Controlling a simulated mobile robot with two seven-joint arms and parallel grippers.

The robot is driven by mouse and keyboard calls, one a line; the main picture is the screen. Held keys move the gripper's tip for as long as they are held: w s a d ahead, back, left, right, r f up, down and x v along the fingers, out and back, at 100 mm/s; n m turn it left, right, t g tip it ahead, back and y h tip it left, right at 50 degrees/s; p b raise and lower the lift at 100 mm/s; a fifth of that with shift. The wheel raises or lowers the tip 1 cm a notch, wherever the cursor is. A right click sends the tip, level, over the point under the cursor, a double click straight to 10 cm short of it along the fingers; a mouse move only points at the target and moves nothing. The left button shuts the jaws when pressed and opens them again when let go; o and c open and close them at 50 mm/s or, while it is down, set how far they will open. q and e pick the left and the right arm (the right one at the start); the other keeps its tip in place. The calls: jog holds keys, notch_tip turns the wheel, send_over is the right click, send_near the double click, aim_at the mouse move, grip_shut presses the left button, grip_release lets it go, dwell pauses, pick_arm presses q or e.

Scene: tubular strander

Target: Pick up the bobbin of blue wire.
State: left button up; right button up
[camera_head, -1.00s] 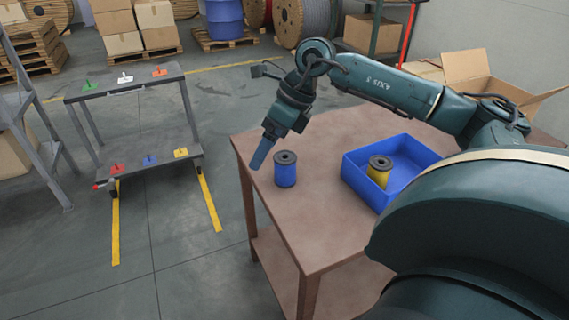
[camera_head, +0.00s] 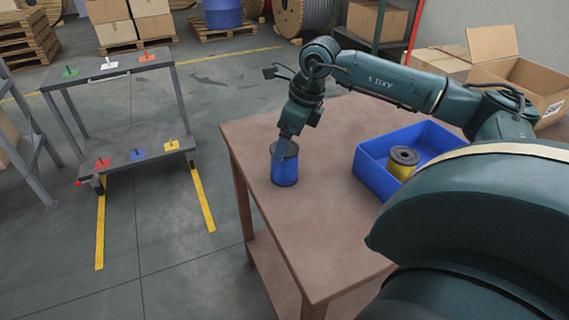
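The bobbin of blue wire (camera_head: 287,174), with dark flanges, stands upright on the brown table (camera_head: 330,235) near its left edge. My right gripper (camera_head: 281,157) comes in from the right and points down at the bobbin. Its fingers overlap the bobbin's top and upper left side in the picture and hide part of the top flange. I cannot tell whether the fingers touch the bobbin or how far apart they are. My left gripper is not in view.
A blue bin (camera_head: 374,179) holding a yellow bobbin (camera_head: 402,163) stands right of the blue bobbin. An open cardboard box (camera_head: 520,85) is behind it. A grey two-level rack (camera_head: 150,150) with coloured pegs stands on the floor at left. The table's front is clear.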

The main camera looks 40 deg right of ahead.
aim_at(284, 174)
jog(key=shift+s+x, duration=0.2)
jog(key=shift+x, duration=1.55)
jog(key=shift+s+x, duration=0.2)
jog(key=shift+x, duration=1.6)
jog(key=shift+f, duration=0.1)
jog(key=shift+c, duration=0.5)
jog(key=shift+d, duration=0.1)
jog(key=c, duration=1.2)
